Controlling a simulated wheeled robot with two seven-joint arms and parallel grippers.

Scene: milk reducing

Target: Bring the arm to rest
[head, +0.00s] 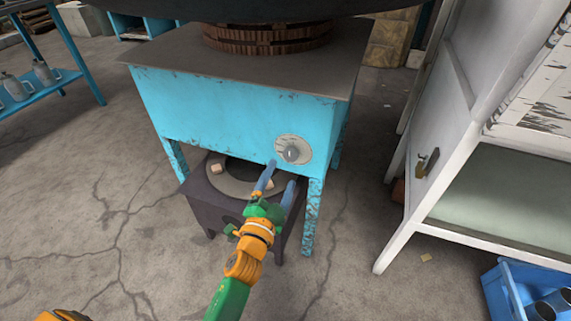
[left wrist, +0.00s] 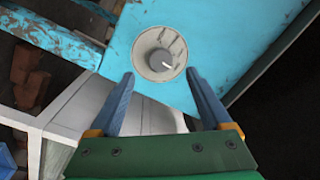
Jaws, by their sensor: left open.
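My left arm reaches up from the bottom of the head view. Its gripper (head: 278,180) is in front of the blue stove stand, just below a round dial with a grey knob (head: 291,152). The fingers are open and empty, pointing toward the stand. In the left wrist view the two blue fingers (left wrist: 160,98) stand apart, with the knob (left wrist: 161,61) beyond and between them. The fingers appear clear of the knob. My right gripper is not clearly in view; only an orange part shows at the bottom left of the head view.
The blue stand (head: 230,110) carries a large dark pan (head: 270,10) on top. A dark burner box (head: 205,205) sits under it. A white cabinet (head: 440,130) stands at right, with a blue crate (head: 499,292) below. The concrete floor at left is open.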

